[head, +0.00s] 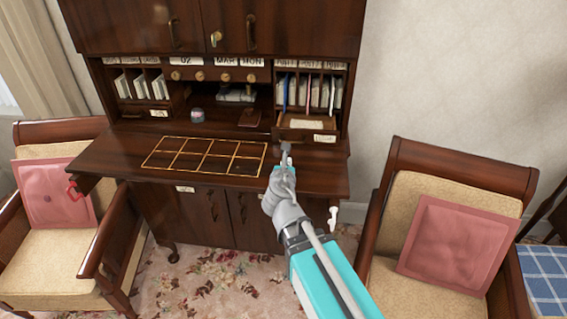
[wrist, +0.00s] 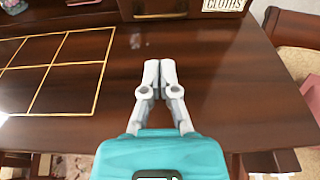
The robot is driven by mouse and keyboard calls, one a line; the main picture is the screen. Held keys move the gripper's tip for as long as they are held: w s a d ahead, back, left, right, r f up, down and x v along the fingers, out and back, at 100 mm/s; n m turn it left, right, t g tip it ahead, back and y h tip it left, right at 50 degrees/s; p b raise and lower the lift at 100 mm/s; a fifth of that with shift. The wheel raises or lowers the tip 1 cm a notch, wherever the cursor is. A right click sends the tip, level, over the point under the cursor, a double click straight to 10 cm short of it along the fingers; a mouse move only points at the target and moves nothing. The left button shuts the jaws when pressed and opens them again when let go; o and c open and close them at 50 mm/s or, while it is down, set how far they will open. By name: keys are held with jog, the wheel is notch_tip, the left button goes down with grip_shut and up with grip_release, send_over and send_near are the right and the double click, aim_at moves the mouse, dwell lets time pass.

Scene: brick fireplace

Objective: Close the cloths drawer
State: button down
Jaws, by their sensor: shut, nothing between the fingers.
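The cloths drawer (head: 303,134) is a small dark wooden drawer at the right of the desk's inner row, below the right-hand pigeonholes. It stands pulled out, with something pale showing inside. Its front, with a brass-edged pull and a white "CLOTHS" label (wrist: 222,5), shows at the top edge of the wrist view. My gripper (head: 285,148) is shut and empty over the desk's writing surface, just in front of the drawer. In the wrist view its closed fingertips (wrist: 160,66) point toward the drawer front, with a gap between them.
The writing surface (head: 115,155) carries a gold-lined grid (head: 205,156) left of my gripper. A small jar (head: 197,115) stands in the central recess. Cushioned armchairs flank the desk at left (head: 60,215) and right (head: 440,225). The surface between gripper and drawer looks clear.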

jog(key=b, duration=0.2)
send_near(294, 125)
jog(key=f, duration=0.1)
jog(key=s+f, duration=0.1)
jog(key=f, duration=0.1)
jog(key=shift+s, duration=0.2)
jog(key=w, duration=1.1)
jog(key=shift+d, duration=0.1)
jog(key=shift+w+r, duration=0.15)
jog(key=shift+w, duration=0.1)
jog(key=shift+s, duration=0.1)
